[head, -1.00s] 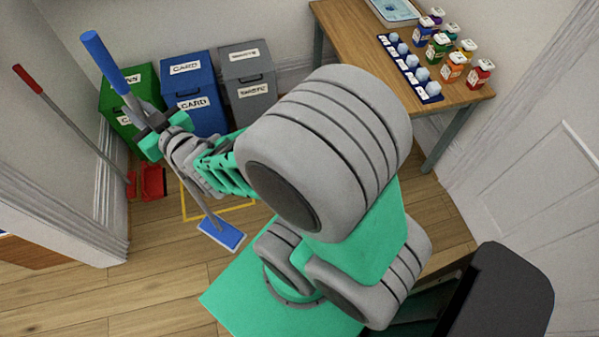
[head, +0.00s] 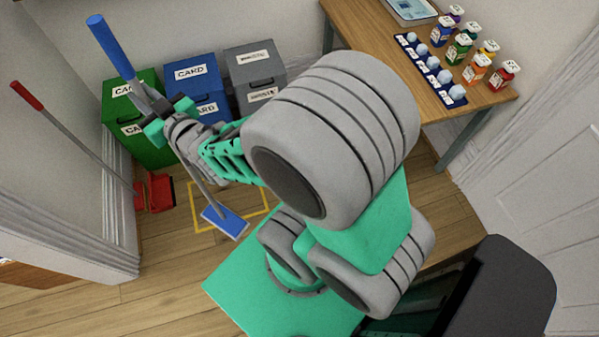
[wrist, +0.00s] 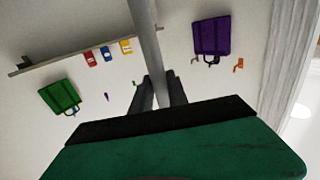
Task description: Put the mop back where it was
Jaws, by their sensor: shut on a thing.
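The mop has a blue grip (head: 112,47), a grey shaft and a flat blue head (head: 225,221). My gripper (head: 158,116) is shut on the shaft just below the blue grip. In the wrist view, the grey shaft (wrist: 146,35) runs down between the fingers of my gripper (wrist: 158,92). The mop leans in the head view, its head low near the floor. The head overlaps the front edge of a yellow floor outline (head: 268,196). I cannot tell whether it touches the floor. My arm hides part of the outline.
Green (head: 143,142), blue (head: 197,90) and grey (head: 255,68) bins stand behind the outline. A red dustpan (head: 160,191) and red-handled broom (head: 70,137) are by the left wall end. A wooden table (head: 375,40) with bottles stands back right. Floor at front left is clear.

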